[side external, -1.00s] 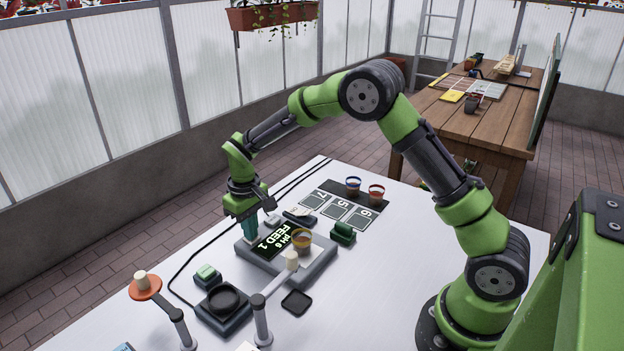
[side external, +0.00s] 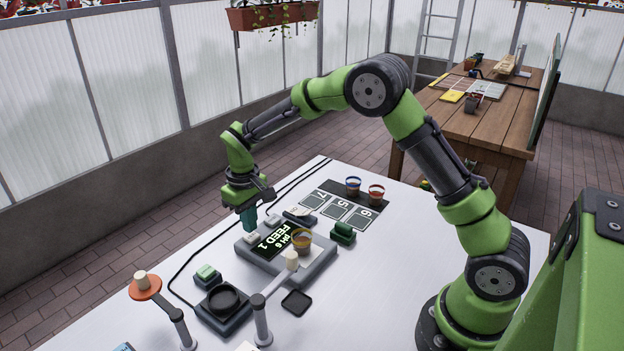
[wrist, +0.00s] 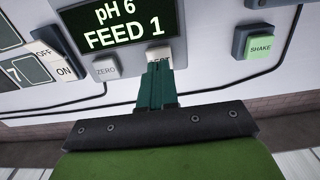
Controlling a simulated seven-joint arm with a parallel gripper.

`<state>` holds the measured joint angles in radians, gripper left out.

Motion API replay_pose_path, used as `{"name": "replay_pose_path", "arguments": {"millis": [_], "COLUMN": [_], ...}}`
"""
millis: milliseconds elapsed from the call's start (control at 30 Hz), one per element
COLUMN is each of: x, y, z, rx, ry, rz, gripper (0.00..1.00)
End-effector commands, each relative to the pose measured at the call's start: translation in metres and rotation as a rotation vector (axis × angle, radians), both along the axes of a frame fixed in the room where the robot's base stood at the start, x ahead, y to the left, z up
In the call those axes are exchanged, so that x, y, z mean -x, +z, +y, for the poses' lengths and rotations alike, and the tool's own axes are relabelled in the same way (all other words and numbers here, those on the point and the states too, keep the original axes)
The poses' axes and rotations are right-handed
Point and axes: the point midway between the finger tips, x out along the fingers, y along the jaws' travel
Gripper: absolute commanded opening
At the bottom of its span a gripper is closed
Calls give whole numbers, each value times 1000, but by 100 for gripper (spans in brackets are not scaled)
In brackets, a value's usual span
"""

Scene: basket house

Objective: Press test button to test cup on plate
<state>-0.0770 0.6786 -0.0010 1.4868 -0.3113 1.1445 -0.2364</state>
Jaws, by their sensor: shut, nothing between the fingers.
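The tester (side external: 318,262) is a grey device with a dark display (side external: 275,239) reading "pH 6 FEED 1"; it also shows in the wrist view (wrist: 118,22). A cup (side external: 301,238) with a tan rim stands on its pale plate (side external: 309,256). The test button (side external: 252,238) is a white key at the tester's left end. In the wrist view the test button (wrist: 160,53) is partly hidden by my fingers. My gripper (side external: 249,228) is shut and empty, pointing down just above the test button. Whether the tips touch it is unclear. The ZERO button (wrist: 105,68) is beside it.
A green SHAKE button (side external: 207,272) belongs to a dark round-topped unit (side external: 224,300) in front. Numbered cards (side external: 341,208) and cups with blue (side external: 353,185) and red (side external: 376,193) rims are at the back. A green block (side external: 343,233) stands right of the tester. Posts stand in front.

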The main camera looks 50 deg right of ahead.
Motion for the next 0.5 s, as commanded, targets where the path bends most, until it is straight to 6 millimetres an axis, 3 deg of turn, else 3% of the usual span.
{"name": "replay_pose_path", "arguments": {"millis": [233, 500], "x": [0, 0], "y": [2, 28], "z": [0, 0], "rx": [0, 0], "ry": [0, 0], "rz": [-1, -3], "gripper": [0, 0]}}
